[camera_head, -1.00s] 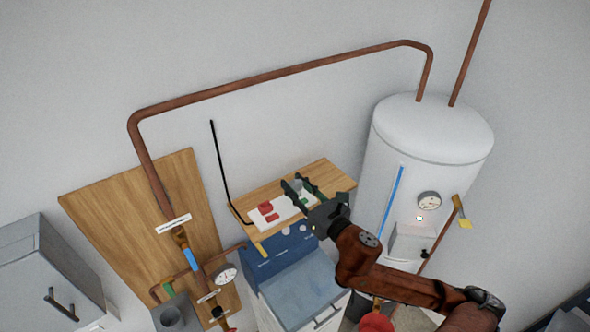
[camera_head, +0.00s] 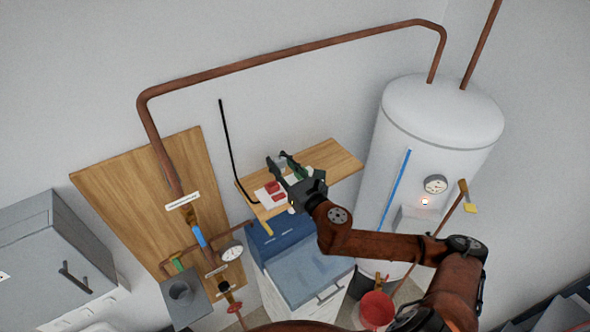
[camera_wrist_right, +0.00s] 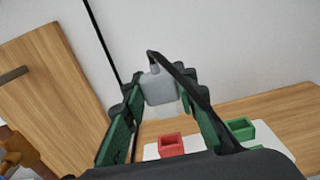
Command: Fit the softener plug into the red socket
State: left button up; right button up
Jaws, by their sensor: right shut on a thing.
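The softener plug (camera_wrist_right: 158,87) is a light grey block with a black lead at its top. My right gripper (camera_head: 283,161) is shut on it, and its green-padded fingers (camera_wrist_right: 160,105) flank it in the right wrist view. The red socket (camera_wrist_right: 171,145) is a small open red box on a white plate (camera_wrist_right: 150,153). It also shows in the head view (camera_head: 275,187), left of the gripper's palm. The plug appears above and behind the red socket, apart from it. Its lower end is partly hard to make out. My left gripper is not in view.
A green socket (camera_wrist_right: 240,130) sits right of the red one. The plate lies on a wooden shelf (camera_head: 335,157) against the wall. A black rod or cable (camera_head: 227,150) rises left of the shelf. A white tank (camera_head: 440,130) stands right; a blue-topped cabinet (camera_head: 310,268) is below.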

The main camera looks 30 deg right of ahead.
jog(key=w, duration=0.1)
jog(key=w+a, duration=0.2)
jog(key=shift+f, duration=0.25)
jog(key=shift+s, duration=0.1)
jog(key=shift+f+b, duration=1.85)
jog(key=shift+f, duration=1.05)
jog(key=shift+p, duration=0.8)
jog(key=shift+f+b, duration=0.9)
jog(key=shift+f, duration=0.75)
jog(key=o, duration=1.1)
